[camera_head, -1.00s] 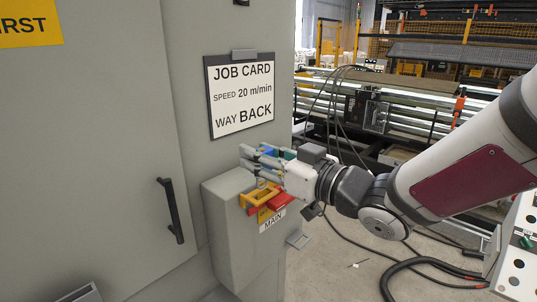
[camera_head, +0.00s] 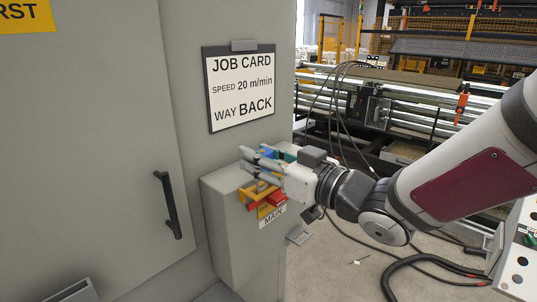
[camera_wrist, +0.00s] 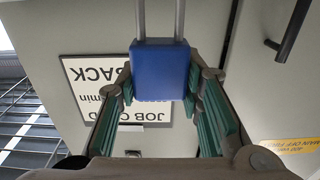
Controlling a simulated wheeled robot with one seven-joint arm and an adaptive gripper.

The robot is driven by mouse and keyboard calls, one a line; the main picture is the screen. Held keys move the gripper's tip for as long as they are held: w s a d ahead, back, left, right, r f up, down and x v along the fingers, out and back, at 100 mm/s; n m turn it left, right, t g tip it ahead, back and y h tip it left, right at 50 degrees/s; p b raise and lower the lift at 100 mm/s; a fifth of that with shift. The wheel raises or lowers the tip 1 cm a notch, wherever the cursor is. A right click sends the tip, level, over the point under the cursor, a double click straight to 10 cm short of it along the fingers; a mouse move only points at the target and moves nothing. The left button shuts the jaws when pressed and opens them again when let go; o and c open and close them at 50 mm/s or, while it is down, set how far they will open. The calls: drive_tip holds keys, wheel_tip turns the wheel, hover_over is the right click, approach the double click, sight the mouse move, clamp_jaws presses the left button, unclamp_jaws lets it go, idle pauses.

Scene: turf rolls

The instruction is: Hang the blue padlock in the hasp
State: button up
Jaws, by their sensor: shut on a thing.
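The blue padlock (camera_wrist: 160,70) is between my gripper's fingers in the wrist view, with its two grey shackle legs (camera_wrist: 160,18) reaching past the top edge. My gripper (camera_wrist: 160,88) is shut on its body. In the head view my gripper (camera_head: 258,160) is just above the yellow hasp (camera_head: 258,192) on the front of the grey box. A little of the blue padlock (camera_head: 267,153) shows between the fingers. The shackle's end and its exact place relative to the hasp's hole are hidden or too small to tell.
A red part (camera_head: 268,208) sits beside the hasp, above the MAIN label (camera_head: 272,217). The grey box (camera_head: 228,238) juts out from the cabinet. A job card (camera_head: 240,90) hangs above, and a black door handle (camera_head: 168,205) is to the left. Cables lie on the floor at right.

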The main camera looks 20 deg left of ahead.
drive_tip(key=shift+f+b, duration=1.05)
drive_tip(key=shift+f, duration=0.7)
drive_tip(key=o, duration=1.3)
drive_tip(key=v, duration=0.7)
drive_tip(key=shift+s+d, duration=0.1)
drive_tip(key=shift+d, duration=0.2)
